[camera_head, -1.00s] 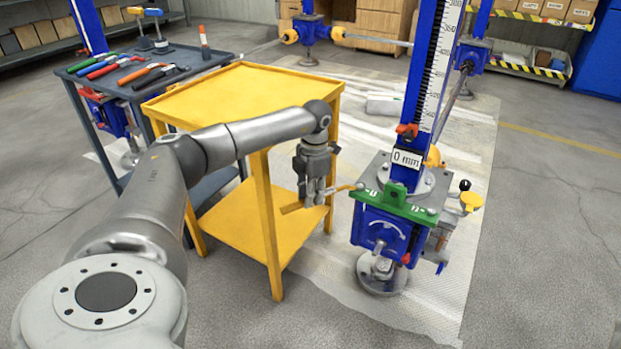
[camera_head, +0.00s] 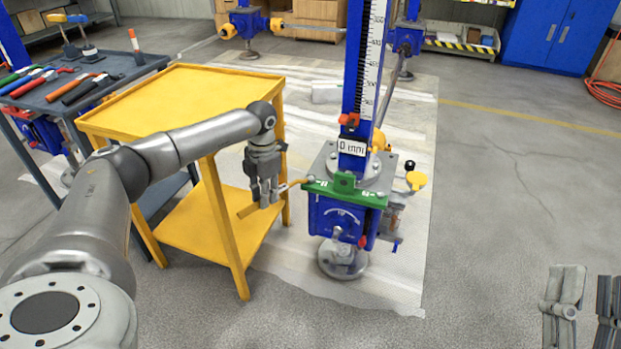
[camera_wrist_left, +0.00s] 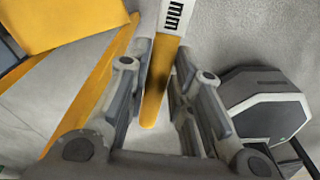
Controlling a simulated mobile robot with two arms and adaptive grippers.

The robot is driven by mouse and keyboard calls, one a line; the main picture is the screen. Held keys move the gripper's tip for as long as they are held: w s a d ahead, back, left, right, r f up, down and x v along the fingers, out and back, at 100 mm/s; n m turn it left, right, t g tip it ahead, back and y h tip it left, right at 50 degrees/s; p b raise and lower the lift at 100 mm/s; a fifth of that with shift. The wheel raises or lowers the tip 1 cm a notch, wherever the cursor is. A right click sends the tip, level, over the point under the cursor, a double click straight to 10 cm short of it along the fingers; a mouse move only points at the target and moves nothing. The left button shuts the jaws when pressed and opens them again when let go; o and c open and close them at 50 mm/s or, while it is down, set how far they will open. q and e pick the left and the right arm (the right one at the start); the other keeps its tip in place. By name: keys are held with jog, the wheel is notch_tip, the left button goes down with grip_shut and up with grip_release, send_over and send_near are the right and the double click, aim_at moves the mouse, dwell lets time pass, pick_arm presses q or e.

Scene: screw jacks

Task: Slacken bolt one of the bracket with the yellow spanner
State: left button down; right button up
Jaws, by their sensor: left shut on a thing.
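My left gripper (camera_head: 264,196) points down and is shut on the yellow spanner (camera_head: 246,212), whose handle sticks out to its left. The spanner's other end reaches right to the left end of the green bracket (camera_head: 344,190), where bolt one (camera_head: 310,179) seems to be. I cannot tell if its jaw is around the bolt or only beside it. In the left wrist view the spanner (camera_wrist_left: 157,88) lies between the fingers, with black "mm" lettering on a white part. My right gripper (camera_head: 583,310) is partly in view at the bottom right, away from the bracket; its opening is unclear.
The green bracket sits on a blue screw jack (camera_head: 340,215) with a tall scaled column. A yellow cart (camera_head: 178,92) stands left of it, close to my left arm. A grey table (camera_head: 120,68) with tools is further left.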

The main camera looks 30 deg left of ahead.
pick_arm(q)
jog(key=shift+r+p, duration=0.1)
jog(key=shift+p, duration=0.25)
dwell(0.3)
jog(key=shift+r+p, duration=0.85)
jog(key=shift+p, duration=0.1)
